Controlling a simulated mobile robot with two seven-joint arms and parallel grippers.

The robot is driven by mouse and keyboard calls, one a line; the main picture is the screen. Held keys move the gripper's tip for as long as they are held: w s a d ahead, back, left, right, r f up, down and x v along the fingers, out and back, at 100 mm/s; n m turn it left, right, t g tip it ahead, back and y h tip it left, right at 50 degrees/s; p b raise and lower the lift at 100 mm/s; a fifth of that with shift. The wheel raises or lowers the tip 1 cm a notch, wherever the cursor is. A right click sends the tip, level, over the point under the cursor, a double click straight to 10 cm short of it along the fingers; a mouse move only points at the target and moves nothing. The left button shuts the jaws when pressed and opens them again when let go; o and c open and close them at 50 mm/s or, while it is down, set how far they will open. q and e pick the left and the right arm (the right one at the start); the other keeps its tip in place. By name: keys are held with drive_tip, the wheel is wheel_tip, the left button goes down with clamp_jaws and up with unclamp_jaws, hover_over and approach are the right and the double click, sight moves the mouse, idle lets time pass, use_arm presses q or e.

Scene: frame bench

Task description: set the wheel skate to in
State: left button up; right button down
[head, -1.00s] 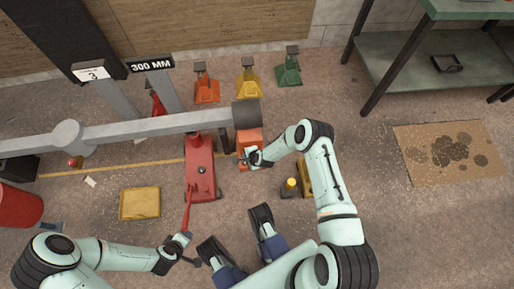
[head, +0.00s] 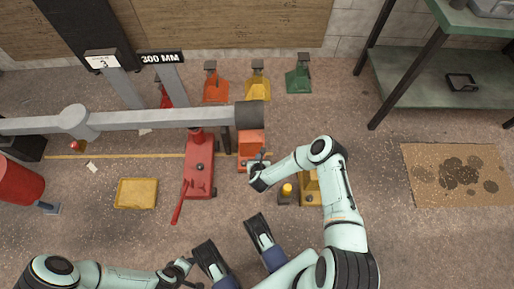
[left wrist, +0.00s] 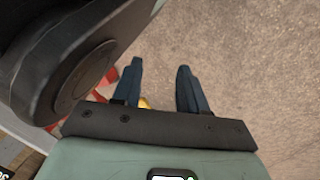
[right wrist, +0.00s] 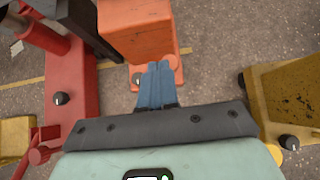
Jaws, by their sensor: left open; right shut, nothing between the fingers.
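An orange block on a low base (head: 251,146) stands on the floor under the dark end of the grey axle. It is the likeliest wheel skate, but I cannot tell for certain. In the right wrist view the orange block (right wrist: 135,35) is just ahead of the fingers, with a dark knob and an orange round part at its near edge. My right gripper (head: 264,158) is shut and empty at the block's near right side; contact is unclear. It also shows in the right wrist view (right wrist: 156,66). My left gripper (left wrist: 160,66) is open and empty, low at bottom left in the head view.
A red floor jack (head: 199,170) with its handle stands left of the block. A grey axle beam (head: 160,118) crosses above. A yellow block (head: 309,190) stands right, partly behind my right arm. Coloured stands (head: 257,84) line the back.

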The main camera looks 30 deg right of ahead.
sight(258, 144)
drive_tip(key=w+d+f+b, duration=0.2)
drive_tip(key=w, duration=0.1)
drive_tip(key=w+d+f+b, duration=0.1)
drive_tip(key=w, duration=0.1)
drive_tip(key=shift+w+d, duration=0.1)
use_arm(q)
drive_tip(key=s+a+f+g, duration=0.1)
drive_tip(key=s+f+g, duration=0.1)
drive_tip(key=s+f, duration=0.2)
drive_tip(key=shift+s+f+n+g, duration=0.3)
drive_tip(key=shift+s+f+g, duration=0.1)
drive_tip(key=shift+s, duration=1.45)
use_arm(e)
drive_tip(key=shift+w+d, duration=0.3)
drive_tip(key=shift+w, duration=0.2)
use_arm(q)
drive_tip(key=shift+w, duration=0.1)
